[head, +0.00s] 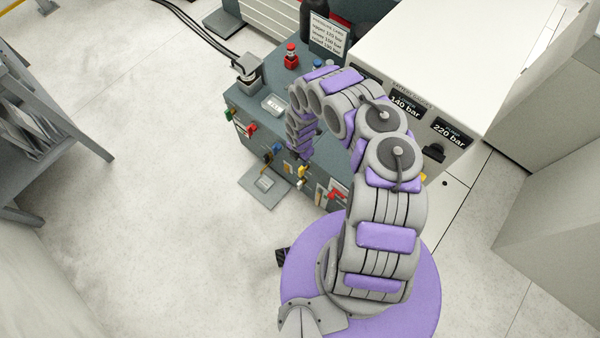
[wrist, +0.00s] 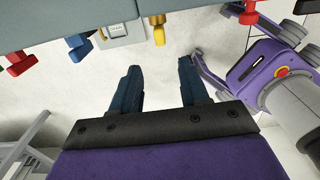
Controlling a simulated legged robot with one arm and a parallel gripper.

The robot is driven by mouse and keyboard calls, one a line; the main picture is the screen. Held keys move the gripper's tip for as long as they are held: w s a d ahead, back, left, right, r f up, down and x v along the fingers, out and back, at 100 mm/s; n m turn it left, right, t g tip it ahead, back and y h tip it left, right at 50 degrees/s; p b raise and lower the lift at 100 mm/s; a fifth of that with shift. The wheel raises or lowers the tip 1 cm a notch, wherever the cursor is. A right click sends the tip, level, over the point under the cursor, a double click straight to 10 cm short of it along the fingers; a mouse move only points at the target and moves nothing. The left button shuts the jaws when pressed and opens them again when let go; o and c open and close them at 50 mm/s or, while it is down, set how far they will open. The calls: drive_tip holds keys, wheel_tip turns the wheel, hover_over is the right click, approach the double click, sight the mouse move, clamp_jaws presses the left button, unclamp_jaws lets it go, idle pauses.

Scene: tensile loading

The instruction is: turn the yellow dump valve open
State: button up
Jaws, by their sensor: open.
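The yellow dump valve (head: 301,170) is a small yellow handle on the front face of the grey-blue machine cabinet (head: 330,165) in the head view. In the wrist view the yellow valve (wrist: 158,34) hangs from the panel at the top, near the centre. My gripper (wrist: 160,66) is open and empty, with two dark fingers pointing toward the panel. The yellow valve lies beyond the fingertips, roughly in line with the gap between them, and is not touched. In the head view my wrist hides part of the cabinet, and the fingers cannot be made out.
Blue (wrist: 78,43) and red (wrist: 18,64) handles sit left of the yellow valve, and another red handle (wrist: 249,14) sits right. A green handle (head: 229,113) is at the cabinet's far left. A grey pedal (head: 264,185) lies on the floor. Open floor is at left.

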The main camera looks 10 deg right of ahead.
sight(300, 172)
wheel_tip(300, 172, down, 14)
drive_tip(key=b, duration=0.5)
drive_tip(key=shift+f, duration=0.25)
drive_tip(key=shift+c, duration=0.3)
clamp_jaws()
